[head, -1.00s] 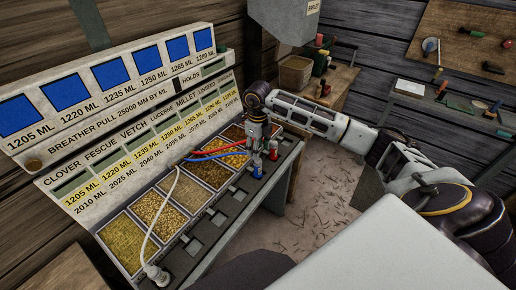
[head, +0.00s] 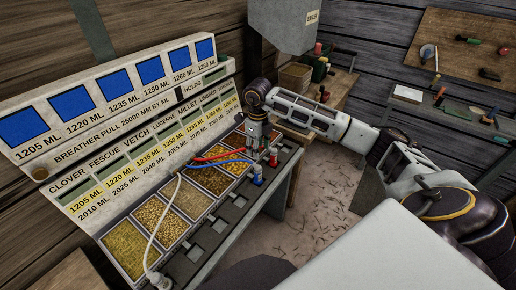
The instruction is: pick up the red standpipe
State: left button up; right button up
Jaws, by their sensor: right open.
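The red standpipe (head: 273,157) is a small upright red fitting on the dark ledge in front of the grain bins, towards their far end. A red hose runs from it to the left. My right gripper (head: 260,146) points down just to the left of the red standpipe, close to it. Its jaws are open, and I cannot tell whether they touch anything. A blue standpipe (head: 257,175) with a blue hose stands nearer on the same ledge. A white standpipe (head: 157,281) with a white hose is at the near end. My left gripper is out of view.
A labelled panel (head: 150,105) with blue squares stands behind several bins of grain (head: 150,212). A grey hopper (head: 287,22) hangs above. A wooden bench (head: 338,88) with small items is at the back. Straw-strewn floor (head: 315,205) lies right of the ledge.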

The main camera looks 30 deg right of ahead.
aim_at(273, 163)
jog(key=z, duration=1.25)
